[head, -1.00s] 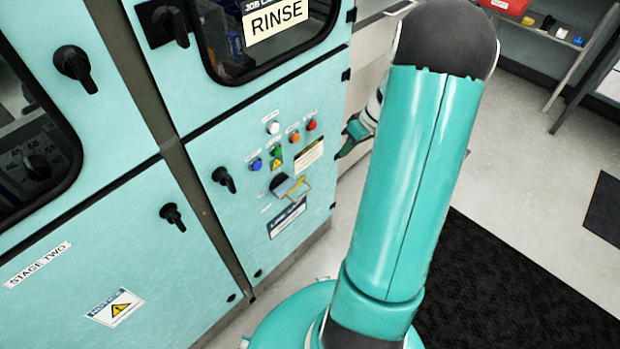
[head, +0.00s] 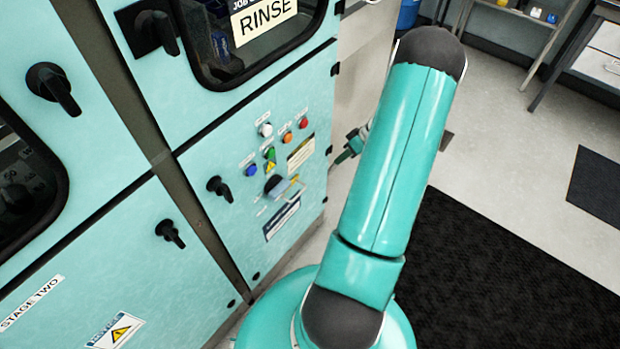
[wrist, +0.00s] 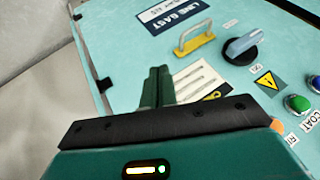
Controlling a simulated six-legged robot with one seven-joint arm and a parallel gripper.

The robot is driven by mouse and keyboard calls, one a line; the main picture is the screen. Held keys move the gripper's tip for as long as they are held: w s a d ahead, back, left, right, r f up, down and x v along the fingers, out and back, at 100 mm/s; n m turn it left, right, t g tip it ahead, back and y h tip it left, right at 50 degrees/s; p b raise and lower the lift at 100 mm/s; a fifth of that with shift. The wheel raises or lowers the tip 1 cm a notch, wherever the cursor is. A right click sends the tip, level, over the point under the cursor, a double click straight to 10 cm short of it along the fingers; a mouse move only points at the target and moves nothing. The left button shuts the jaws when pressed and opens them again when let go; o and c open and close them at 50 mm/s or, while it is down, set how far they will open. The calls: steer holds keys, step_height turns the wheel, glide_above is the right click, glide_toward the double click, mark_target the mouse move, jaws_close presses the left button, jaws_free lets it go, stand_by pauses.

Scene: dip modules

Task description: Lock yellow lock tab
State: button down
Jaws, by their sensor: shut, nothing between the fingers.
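The yellow lock tab (wrist: 194,44) is on the teal cabinet panel, with a pale bent loop standing at it. It sits beside a grey-blue rotary switch handle (wrist: 243,44) on a dark round base. In the head view the tab (head: 293,190) is small, just right of the dark switch base (head: 273,184). My gripper (wrist: 157,74) is shut and empty, its fingers pointing toward the panel near its edge. In the wrist view the fingertips are below and left of the tab, apart from it. In the head view my gripper (head: 346,154) is small beyond the panel's right edge.
Colored buttons, including a green one (wrist: 297,103), and a labelled plate (wrist: 200,80) are close to the tab. A black door handle (head: 220,188) projects left of the switch. Open floor and a dark mat (head: 490,270) lie to the right.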

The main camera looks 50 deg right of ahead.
mark_target(303, 190)
steer(key=w+a+f, duration=0.4)
steer(key=a+f, duration=0.3)
steer(key=a, duration=0.1)
steer(key=shift+a+f, duration=0.15)
steer(key=shift+f, duration=0.2)
steer(key=shift+w, duration=0.15)
steer(key=a, duration=0.3)
steer(key=shift+a, duration=0.3)
steer(key=shift+d, duration=0.15)
